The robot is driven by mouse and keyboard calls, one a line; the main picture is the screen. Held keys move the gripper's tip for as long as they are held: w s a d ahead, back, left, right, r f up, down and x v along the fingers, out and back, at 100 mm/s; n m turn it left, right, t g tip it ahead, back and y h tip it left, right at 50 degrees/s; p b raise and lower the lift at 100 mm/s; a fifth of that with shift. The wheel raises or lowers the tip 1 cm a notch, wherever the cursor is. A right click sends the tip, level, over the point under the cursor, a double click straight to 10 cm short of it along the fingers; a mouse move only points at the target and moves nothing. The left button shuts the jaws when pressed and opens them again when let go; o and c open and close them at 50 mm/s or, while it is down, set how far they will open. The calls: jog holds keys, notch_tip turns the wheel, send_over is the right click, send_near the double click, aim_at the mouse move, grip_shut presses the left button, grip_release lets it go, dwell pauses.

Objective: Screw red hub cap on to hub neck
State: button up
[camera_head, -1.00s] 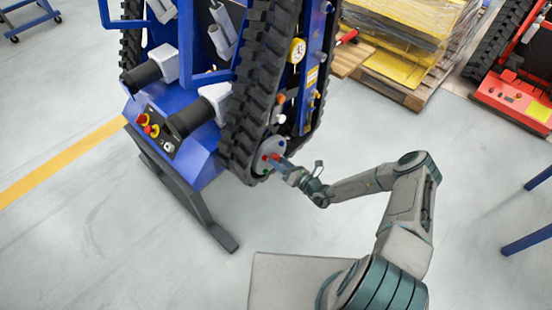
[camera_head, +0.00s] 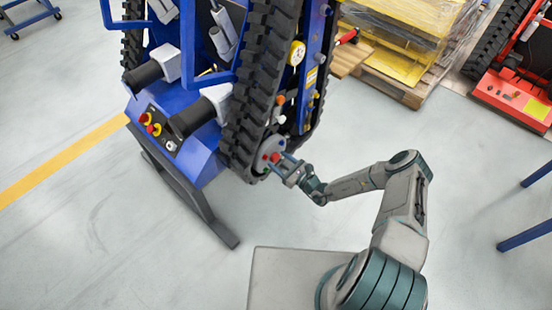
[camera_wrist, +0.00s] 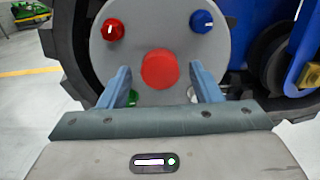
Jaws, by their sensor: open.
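In the wrist view, a large plain red hub cap (camera_wrist: 160,69) sits at the middle of the grey hub face (camera_wrist: 182,43). It covers whatever is behind it, so I cannot see the hub neck or how far the cap is screwed on. My gripper (camera_wrist: 160,75) is open, with one blue-grey finger on each side of the red cap and a gap on both sides. In the head view my gripper (camera_head: 284,164) is close to the hub at the bottom of the near track, and the red cap (camera_head: 275,157) shows small there.
A smaller red knob (camera_wrist: 113,29) and a blue knob (camera_wrist: 201,21), each with a white mark, sit on the hub face. A green one (camera_wrist: 132,97) is partly hidden by a finger. A black rubber track (camera_head: 255,80) surrounds the hub. Open floor (camera_head: 450,210) lies to the right.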

jog(key=shift+c, duration=0.4)
jog(key=c, duration=0.7)
jog(key=shift+f+m+b, duration=0.2)
jog(key=shift+m+b, duration=0.55)
jog(key=shift+m, duration=0.15)
jog(key=m+b, duration=0.3)
jog(key=m, duration=0.4)
jog(key=shift+r+m+b, duration=0.2)
jog(key=shift+m+b, duration=0.1)
jog(key=shift+m, duration=0.2)
